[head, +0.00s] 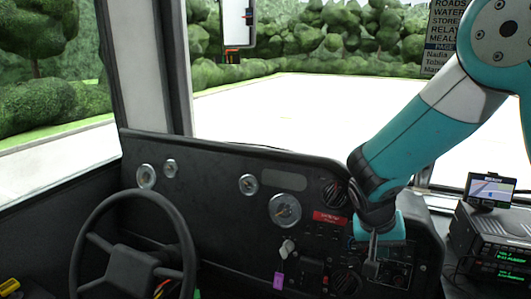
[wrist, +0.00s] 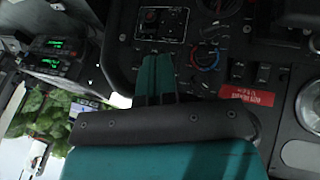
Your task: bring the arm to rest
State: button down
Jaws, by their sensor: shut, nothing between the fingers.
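My gripper (head: 371,268) is at the end of my teal and white arm, which reaches down from the upper right in the head view. It hangs in front of the right part of the black dashboard (head: 215,200), close to a panel of switches and knobs. In the wrist view my gripper's fingers (wrist: 157,58) are together and empty, in front of a small switch panel (wrist: 161,23). Whether the fingertips touch the dashboard cannot be told.
A steering wheel (head: 133,250) stands at the left. A radio stack (head: 490,245) with a small screen (head: 491,190) above it is at the right. A red label (head: 331,217), a purple tag (head: 278,281) and a light-coloured lever (head: 287,248) are on the dashboard left of my gripper.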

jog(key=s+a+r+n+g+y, duration=0.1)
jog(key=s+a+r+n+y, duration=0.3)
jog(key=s+r, duration=0.4)
jog(key=s+a+r+n+y+p, duration=0.1)
jog(key=s+a+r+n+y, duration=0.3)
jog(key=s, duration=1.1)
jog(key=a+r+n, duration=0.3)
jog(key=a+r, duration=0.1)
jog(key=shift+a+r+g+y+p, duration=0.15)
jog(key=shift+a+g+y+p, duration=0.15)
jog(key=shift+a+g, duration=0.1)
